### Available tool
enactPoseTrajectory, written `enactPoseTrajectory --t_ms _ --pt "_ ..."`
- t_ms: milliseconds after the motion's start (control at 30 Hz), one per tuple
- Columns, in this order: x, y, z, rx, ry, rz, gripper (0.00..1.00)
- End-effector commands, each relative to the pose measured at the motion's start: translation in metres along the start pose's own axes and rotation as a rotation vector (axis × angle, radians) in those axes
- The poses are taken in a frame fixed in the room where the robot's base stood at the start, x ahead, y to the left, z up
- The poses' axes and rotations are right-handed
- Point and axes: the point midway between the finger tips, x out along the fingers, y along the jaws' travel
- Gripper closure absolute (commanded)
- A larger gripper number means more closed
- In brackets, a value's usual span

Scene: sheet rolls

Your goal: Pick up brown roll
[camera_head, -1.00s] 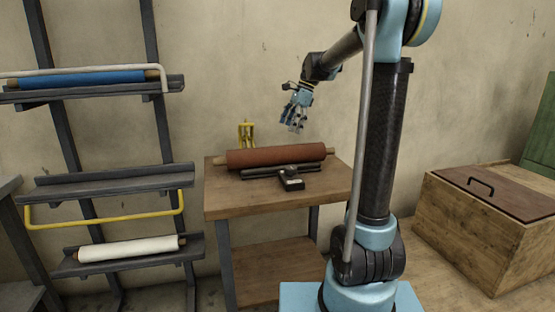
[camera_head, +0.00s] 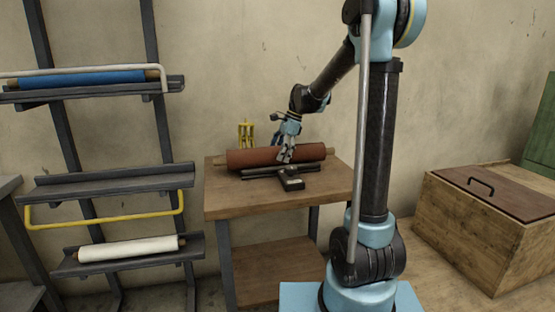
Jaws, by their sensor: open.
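The brown roll (camera_head: 254,158) lies lengthwise across the wooden table, with its lighter core ends sticking out at both sides. My gripper (camera_head: 285,157) is open and points down at the right half of the roll. Its fingers overlap the roll in the picture and hide a small part of it. I cannot tell whether the fingers touch the roll. The roll rests at or just behind a dark stand (camera_head: 288,179) on the table.
The wooden table (camera_head: 235,200) has bare room at its front. A yellow object (camera_head: 246,134) stands behind the roll. At left, a rack holds a blue roll (camera_head: 85,79) and a white roll (camera_head: 128,249); its middle shelf (camera_head: 110,187) is empty. A wooden crate (camera_head: 455,235) stands at right.

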Motion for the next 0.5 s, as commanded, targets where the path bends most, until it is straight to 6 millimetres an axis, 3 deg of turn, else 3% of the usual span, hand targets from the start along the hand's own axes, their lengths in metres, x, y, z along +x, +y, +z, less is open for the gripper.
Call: enactPoseTrajectory --t_ms 267,367,500 --pt "0.0037 0.0 0.0 0.0 0.0 0.0 0.02" --pt "0.0036 0.0 -0.0001 0.0 0.0 0.0 0.2" --pt "0.0036 0.0 -0.0001 0.0 0.0 0.0 0.52"
